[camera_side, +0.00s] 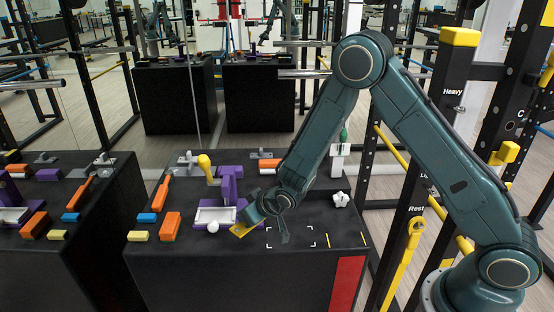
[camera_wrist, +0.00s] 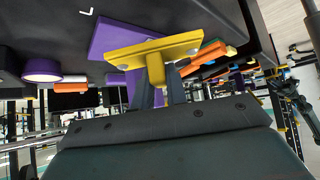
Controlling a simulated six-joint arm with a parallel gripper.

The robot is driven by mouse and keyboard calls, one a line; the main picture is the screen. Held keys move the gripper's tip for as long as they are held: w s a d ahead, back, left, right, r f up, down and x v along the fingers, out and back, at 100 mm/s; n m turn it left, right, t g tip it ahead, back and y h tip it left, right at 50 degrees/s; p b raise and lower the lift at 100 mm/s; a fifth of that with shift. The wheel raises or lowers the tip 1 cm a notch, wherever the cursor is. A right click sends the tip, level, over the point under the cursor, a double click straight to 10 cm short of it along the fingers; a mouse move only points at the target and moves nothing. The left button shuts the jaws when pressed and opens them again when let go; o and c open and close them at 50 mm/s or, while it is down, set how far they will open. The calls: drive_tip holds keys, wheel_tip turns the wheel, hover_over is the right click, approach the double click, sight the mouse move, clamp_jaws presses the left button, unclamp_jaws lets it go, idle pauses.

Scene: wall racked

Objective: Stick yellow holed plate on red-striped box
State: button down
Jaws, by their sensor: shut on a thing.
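The yellow plate (camera_side: 242,229) is held low over the black box top in the side view.
White corner marks (camera_side: 311,230) bound a clear patch right of my gripper. A white knob (camera_side: 340,199) stands right. Mirrors repeat the scene.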

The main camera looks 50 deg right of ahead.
drive_tip(key=shift+s+d+f+n+y, duration=0.1)
drive_tip(key=shift+s+d+n+y, duration=0.2)
drive_tip(key=shift+d+n+y, duration=0.3)
drive_tip(key=shift+s+d+f+n+y, duration=0.1)
drive_tip(key=shift+s+d+n+y, duration=0.25)
drive_tip(key=shift+d+n, duration=0.35)
drive_tip(key=s+d+r+n+g+y, duration=0.2)
drive_tip(key=s+d+r+n+g, duration=0.1)
drive_tip(key=s+d+n+g, duration=0.75)
drive_tip(key=s+d+r+n+g+y, duration=0.25)
drive_tip(key=s+d+n+g, duration=0.4)
drive_tip(key=n, duration=0.75)
drive_tip(key=shift+s+d+f+m+t, duration=0.1)
drive_tip(key=shift+s+d+f+t, duration=0.15)
drive_tip(key=shift+f, duration=0.35)
drive_tip(key=shift+s+d+f+m+t, duration=0.1)
drive_tip(key=shift+s+d+f+t, duration=0.15)
drive_tip(key=shift+f, duration=0.3)
drive_tip(key=shift+s+d+f+m+t, duration=0.15)
drive_tip(key=shift+f+t, duration=0.15)
drive_tip(key=shift+f, duration=0.3)
drive_tip(key=shift+f, duration=4.3)
drive_tip(key=shift+f, duration=0.4)
drive_tip(key=c, duration=1.3)
unclamp_jaws()
